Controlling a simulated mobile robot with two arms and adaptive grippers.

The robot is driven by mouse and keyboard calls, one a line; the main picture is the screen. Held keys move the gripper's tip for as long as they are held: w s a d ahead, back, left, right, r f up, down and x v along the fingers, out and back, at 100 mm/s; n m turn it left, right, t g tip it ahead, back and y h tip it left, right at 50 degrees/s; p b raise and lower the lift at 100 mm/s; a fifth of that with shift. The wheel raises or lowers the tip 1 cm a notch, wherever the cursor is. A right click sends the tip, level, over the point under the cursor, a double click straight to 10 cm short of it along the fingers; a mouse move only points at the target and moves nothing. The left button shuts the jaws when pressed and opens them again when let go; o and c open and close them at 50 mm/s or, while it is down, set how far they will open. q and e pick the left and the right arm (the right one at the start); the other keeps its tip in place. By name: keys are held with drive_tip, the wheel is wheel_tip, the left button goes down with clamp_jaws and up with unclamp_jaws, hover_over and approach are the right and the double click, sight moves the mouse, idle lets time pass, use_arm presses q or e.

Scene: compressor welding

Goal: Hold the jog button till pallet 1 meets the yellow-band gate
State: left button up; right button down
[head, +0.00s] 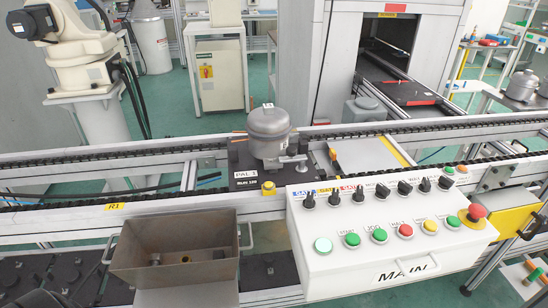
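Pallet 1 (240,165), a dark plate labelled "PAL 1", sits on the conveyor left of centre and carries a grey compressor (269,132). A yellow knob (268,188) is at its front edge. The jog button (379,236) is a green button on the white MAIN control box, between another green button (352,240) and a red one (405,231). A slanted yellow strip (398,151) crosses the conveyor to the right of the pallet, with a gap between them; I cannot tell for sure that it is the yellow-band gate. Neither gripper is in view.
The MAIN control box (345,272) stands before the conveyor, with a row of black selector knobs and a red emergency stop (477,212). An open metal bin (180,250) stands to its left. A white robot arm (80,50) stands behind the conveyor.

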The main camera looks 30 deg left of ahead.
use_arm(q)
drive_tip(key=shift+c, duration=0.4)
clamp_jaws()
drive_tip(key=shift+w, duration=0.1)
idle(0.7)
